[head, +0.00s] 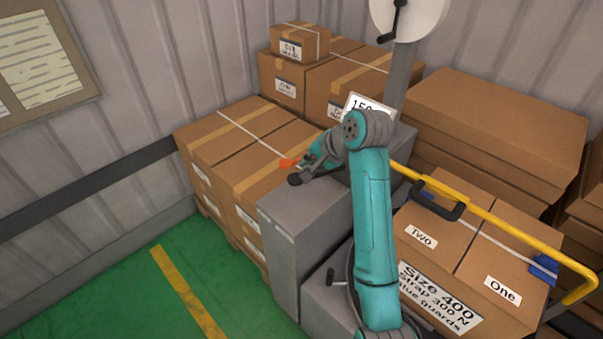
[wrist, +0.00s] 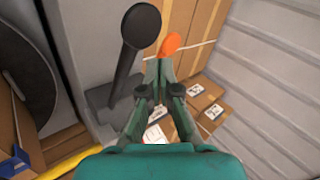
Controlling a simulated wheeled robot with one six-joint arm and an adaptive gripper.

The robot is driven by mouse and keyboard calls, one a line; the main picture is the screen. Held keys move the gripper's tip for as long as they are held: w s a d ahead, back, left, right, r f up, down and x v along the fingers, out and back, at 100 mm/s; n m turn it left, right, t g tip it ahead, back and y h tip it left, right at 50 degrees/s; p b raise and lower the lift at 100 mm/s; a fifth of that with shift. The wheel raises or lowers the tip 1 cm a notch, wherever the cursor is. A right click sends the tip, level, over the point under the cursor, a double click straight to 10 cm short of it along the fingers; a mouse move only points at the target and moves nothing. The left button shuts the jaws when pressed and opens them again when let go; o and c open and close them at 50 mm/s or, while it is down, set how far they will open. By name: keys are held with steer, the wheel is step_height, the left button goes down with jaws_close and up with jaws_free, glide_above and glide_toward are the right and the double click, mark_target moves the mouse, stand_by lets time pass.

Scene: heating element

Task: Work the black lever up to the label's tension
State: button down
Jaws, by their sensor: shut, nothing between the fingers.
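The black lever (wrist: 126,72) shows in the wrist view with a round knob at its top, just left of my gripper (wrist: 158,64). In the head view the lever's dark knob (head: 294,180) is at the top left of a grey cabinet (head: 283,240). My gripper (head: 312,161) is shut and empty beside it. The label (head: 438,300) on the right carton reads "Size 400", "Strap 300 N" and "Blue guards". A white display (head: 362,103), starting "150", is partly hidden by my arm.
Strapped cartons (head: 240,135) stand behind and left of the cabinet. Green floor (head: 130,290) is clear at left.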

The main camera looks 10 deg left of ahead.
steer(key=shift+r, duration=0.1)
stand_by(0.3)
steer(key=r, duration=0.1)
steer(key=w+d+r, duration=0.1)
steer(key=r, duration=0.2)
steer(key=shift+w+d+r, duration=0.15)
steer(key=shift+w+r, duration=0.05)
steer(key=shift+w, duration=0.05)
stand_by(0.8)
